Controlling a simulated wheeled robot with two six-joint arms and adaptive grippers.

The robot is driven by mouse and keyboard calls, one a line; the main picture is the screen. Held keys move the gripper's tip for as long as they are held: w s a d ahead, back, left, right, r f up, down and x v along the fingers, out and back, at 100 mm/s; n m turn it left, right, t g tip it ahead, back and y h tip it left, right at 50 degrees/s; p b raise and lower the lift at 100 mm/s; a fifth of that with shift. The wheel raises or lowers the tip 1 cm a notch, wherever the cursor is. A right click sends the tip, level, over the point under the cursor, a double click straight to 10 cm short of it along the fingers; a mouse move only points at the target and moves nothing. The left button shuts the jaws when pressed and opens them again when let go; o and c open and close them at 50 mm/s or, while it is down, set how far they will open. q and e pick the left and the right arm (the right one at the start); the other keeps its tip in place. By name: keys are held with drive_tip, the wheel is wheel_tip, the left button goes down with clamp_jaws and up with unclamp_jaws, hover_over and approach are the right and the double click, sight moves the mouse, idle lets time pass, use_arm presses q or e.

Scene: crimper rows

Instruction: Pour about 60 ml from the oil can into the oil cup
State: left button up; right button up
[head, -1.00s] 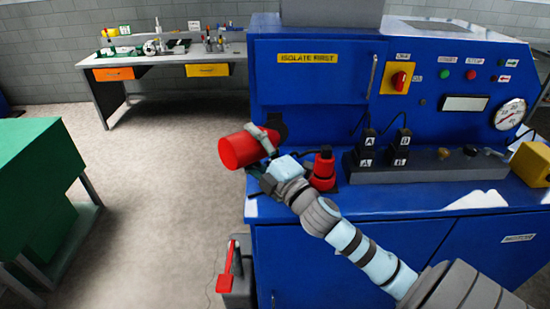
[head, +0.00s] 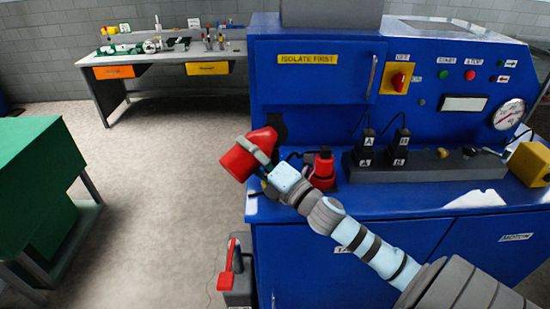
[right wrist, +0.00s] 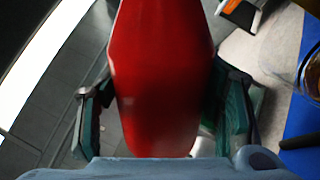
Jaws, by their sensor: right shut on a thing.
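The red oil can (head: 236,162) is held in my right gripper (head: 259,150), off the left end of the blue machine's ledge. It is tilted, one end toward the lower left and the other toward the upper right. In the right wrist view the can (right wrist: 160,75) fills the middle between the two fingers. Its spout cannot be made out, and no oil stream is visible. A clear rounded vessel with amber in it, likely the oil cup (right wrist: 311,76), is cut off at the right edge of that view. I cannot make out the cup in the head view. My left gripper is not in view.
A red and black object (head: 322,168) stands on the blue ledge beside my right wrist. A grey block (head: 430,166) with black plugs lies farther right. A green table (head: 35,150) is at the left, a workbench (head: 160,58) behind. The floor between is clear.

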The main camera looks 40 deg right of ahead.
idle(0.5)
drive_tip(key=shift+d+r+n+p, duration=0.1)
drive_tip(key=shift+r+n+p, duration=0.3)
drive_tip(key=shift+n+p, duration=0.5)
drive_tip(key=shift+y+p, duration=0.3)
drive_tip(key=shift+p, duration=0.1)
drive_tip(key=shift+d+f, duration=0.1)
drive_tip(key=shift+f, duration=0.05)
